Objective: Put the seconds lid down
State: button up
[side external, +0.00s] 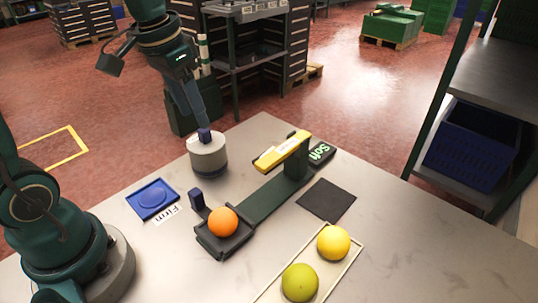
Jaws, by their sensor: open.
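A pale grey cylinder (208,154) with a dark blue lower band stands upright on the table at the back left. A dark blue knob (204,135) is on its top; I take this top to be the seconds lid, but no label confirms it. My gripper (203,127) is open, pointing down at the knob from above. The fingertips are too small to tell whether they touch it. A flat blue square with a round raised or recessed centre (153,198) lies in front of it to the left, beside the "Firm" label (172,214).
An orange (222,221) sits in the black cradle of a tester with a yellow arm (283,151). A "Soft" label (321,153) lies behind it. A dark mat (327,200) is bare. A cream tray (265,297) holds a yellow fruit (333,242) and a green fruit (300,282).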

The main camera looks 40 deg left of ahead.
jog(key=s+d+t, duration=0.2)
jog(key=s+d, duration=0.4)
jog(key=s, duration=0.4)
jog(key=shift+d+t, duration=0.2)
jog(key=shift+t, duration=0.2)
jog(key=shift+o, duration=0.5)
jog(key=shift+s+d+f, duration=0.1)
jog(key=shift+s+f, duration=0.05)
jog(key=shift+s, duration=0.15)
